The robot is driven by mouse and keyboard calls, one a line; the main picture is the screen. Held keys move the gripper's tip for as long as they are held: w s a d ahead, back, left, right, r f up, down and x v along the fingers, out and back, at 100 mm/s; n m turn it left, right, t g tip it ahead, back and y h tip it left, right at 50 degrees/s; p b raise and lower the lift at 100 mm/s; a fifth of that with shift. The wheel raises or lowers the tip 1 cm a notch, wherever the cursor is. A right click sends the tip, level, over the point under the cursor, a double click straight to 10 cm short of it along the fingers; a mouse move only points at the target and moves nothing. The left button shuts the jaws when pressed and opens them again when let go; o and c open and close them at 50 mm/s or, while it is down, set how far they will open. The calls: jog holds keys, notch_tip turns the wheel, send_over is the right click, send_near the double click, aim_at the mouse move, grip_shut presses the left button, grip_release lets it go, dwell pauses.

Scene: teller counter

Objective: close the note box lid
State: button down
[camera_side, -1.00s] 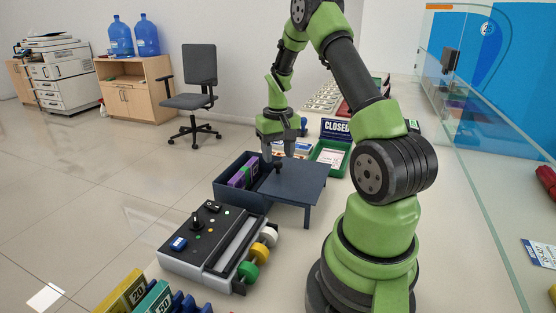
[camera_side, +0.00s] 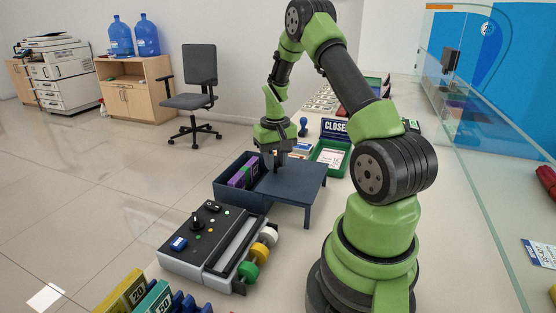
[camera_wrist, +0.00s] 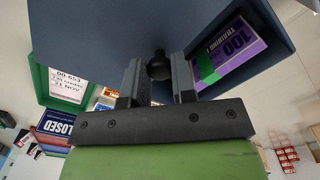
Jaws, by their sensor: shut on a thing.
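The note box (camera_side: 234,191) is a dark blue open-topped box on the counter in the side view. Purple notes (camera_side: 243,174) stand in its left part; they show with a green band in the wrist view (camera_wrist: 228,52). The flat dark blue lid (camera_side: 300,182) lies level to the right of the notes, leaving that part of the box uncovered. A black round knob (camera_wrist: 159,65) sits on the lid. My gripper (camera_wrist: 158,82) is shut on the knob, one finger on each side. In the side view my gripper (camera_side: 278,162) hides the knob.
A grey device with coloured rollers (camera_side: 212,243) stands in front of the box. A green tray (camera_side: 331,157) and a CLOSED sign (camera_side: 334,127) are behind the lid. Note holders (camera_side: 150,295) stand at the front left. A glass screen runs along the right.

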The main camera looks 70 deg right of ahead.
jog(key=w, duration=1)
jog(key=shift+d, duration=0.15)
jog(key=shift+w, duration=0.95)
jog(key=c, duration=0.9)
grip_release()
jog(key=shift+c, duration=0.2)
notch_tip(320, 180, up, 10)
jog(key=shift+a, duration=0.2)
